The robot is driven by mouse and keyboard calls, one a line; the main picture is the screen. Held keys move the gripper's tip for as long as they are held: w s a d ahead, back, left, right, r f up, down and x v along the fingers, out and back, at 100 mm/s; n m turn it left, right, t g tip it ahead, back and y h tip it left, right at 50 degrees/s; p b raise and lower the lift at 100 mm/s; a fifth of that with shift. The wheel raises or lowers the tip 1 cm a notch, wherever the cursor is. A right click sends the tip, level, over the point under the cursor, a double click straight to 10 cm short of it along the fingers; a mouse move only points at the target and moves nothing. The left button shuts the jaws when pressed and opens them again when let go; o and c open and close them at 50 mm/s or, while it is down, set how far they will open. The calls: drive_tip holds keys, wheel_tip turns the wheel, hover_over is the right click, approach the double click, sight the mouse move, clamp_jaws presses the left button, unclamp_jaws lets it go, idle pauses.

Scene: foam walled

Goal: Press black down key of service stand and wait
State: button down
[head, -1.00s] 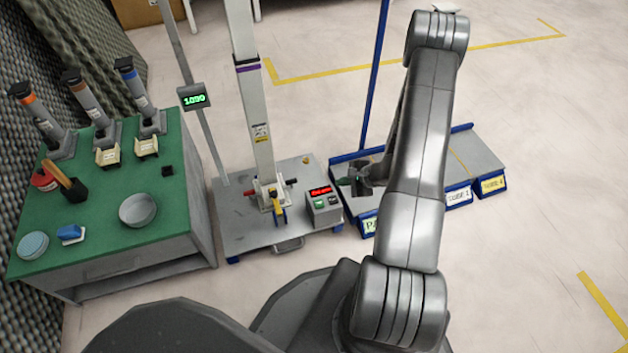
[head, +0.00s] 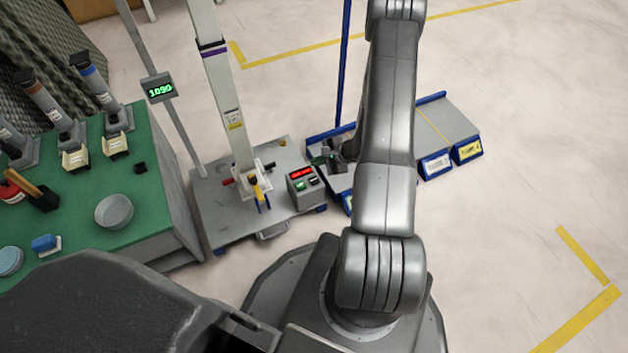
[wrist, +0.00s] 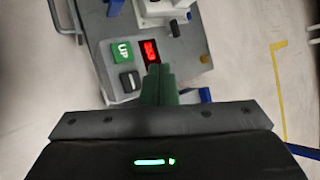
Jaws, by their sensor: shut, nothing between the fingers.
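The service stand (head: 225,215) is a grey plate with a tall upright column. At its right front is a grey control box (head: 307,199) with a red display (head: 301,173), a green key (head: 300,187) and a black down key (head: 314,181). In the wrist view, the green key (wrist: 122,52) reads UP, and the black key (wrist: 130,82) with a pale bar lies beside it. My gripper (head: 320,161) is shut and empty, just behind and right of the box. In the wrist view its green fingertips (wrist: 157,72) overlap the display's edge, right of the black key; contact cannot be told.
A green-topped bench (head: 150,215) with dispensers and a bowl stands left. A post with a green display reading about 1090 (head: 160,89) stands behind the stand. A blue-edged grey platform (head: 440,120) lies right, partly behind my arm. Floor at right is clear.

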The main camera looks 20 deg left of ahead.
drive_tip(key=b, duration=0.2)
hover_over(317, 181)
wheel_tip(317, 181, down, 6)
drive_tip(key=shift+w+r, duration=0.1)
drive_tip(key=shift+r, duration=0.15)
drive_tip(key=shift+f+b, duration=0.7)
drive_tip(key=shift+b, duration=0.3)
idle(0.9)
drive_tip(key=shift+f+b, duration=0.45)
drive_tip(key=shift+b, duration=0.2)
